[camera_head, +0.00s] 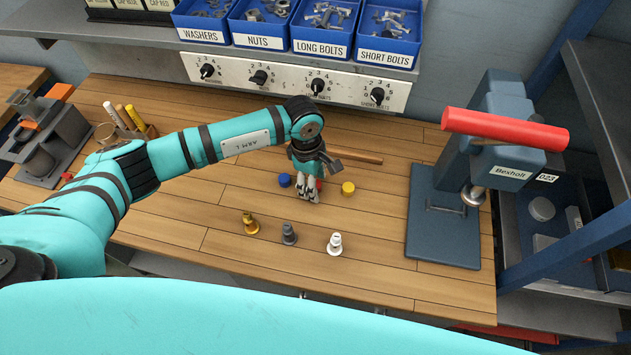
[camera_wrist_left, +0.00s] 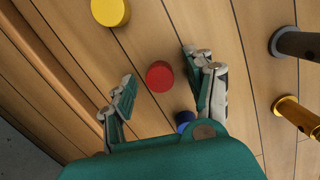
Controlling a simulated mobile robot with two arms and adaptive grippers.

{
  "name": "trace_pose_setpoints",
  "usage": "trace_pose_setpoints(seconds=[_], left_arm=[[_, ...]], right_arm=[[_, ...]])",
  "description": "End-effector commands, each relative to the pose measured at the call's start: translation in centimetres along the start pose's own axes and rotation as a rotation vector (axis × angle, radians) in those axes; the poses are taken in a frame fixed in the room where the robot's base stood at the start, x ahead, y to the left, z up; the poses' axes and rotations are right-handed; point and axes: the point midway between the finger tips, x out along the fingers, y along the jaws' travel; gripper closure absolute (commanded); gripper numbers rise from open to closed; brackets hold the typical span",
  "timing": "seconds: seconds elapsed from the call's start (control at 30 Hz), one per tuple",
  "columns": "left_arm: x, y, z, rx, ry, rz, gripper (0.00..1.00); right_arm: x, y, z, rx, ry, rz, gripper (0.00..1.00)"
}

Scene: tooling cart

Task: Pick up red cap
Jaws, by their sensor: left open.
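The red cap (camera_wrist_left: 159,76) lies on the wooden bench in the left wrist view, between the line of my two open left fingers and touching neither. In the head view, a sliver of it (camera_head: 319,184) shows beside the fingers of my left gripper (camera_head: 310,196), which points down over it. How high the fingertips are above the bench is hard to tell. The blue cap (camera_head: 284,180) is left of the gripper, and it shows partly hidden in the wrist view (camera_wrist_left: 185,119). The yellow cap (camera_head: 348,188) is to the right. My right gripper is not in view.
Gold (camera_head: 250,224), grey (camera_head: 289,234) and white (camera_head: 335,244) bolt-like pieces stand in front of the caps. A wooden rod (camera_head: 358,157) lies behind. A press with a red handle (camera_head: 505,129) stands at right. Blue bins (camera_head: 323,50) are at the back.

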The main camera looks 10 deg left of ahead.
Motion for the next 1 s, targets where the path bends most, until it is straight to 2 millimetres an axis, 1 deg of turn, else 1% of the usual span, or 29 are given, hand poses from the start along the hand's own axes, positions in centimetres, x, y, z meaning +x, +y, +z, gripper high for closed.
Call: trace_pose_setpoints(seconds=[0.1,0.13,0.4,0.43,0.77,0.87,1.0], left_arm=[[0.0,0.0,0.0,0.000,0.000,0.000,0.46],[0.0,0.0,0.0,0.000,0.000,0.000,0.48],[0.0,0.0,0.0,0.000,0.000,0.000,0.84],[0.0,0.0,0.0,0.000,0.000,0.000,0.86],[-0.1,0.1,0.0,0.000,0.001,0.001,0.86],[-0.6,0.1,0.0,0.001,0.001,0.002,0.86],[-1.9,0.1,0.1,0.002,0.001,0.005,0.86]], right_arm=[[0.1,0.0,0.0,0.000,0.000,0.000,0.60],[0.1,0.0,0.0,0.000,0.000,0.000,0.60],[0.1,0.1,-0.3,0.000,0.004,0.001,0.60],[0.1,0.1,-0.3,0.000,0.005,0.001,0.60],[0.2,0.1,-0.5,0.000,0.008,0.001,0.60],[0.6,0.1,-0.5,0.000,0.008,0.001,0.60],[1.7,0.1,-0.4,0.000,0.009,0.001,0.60]])
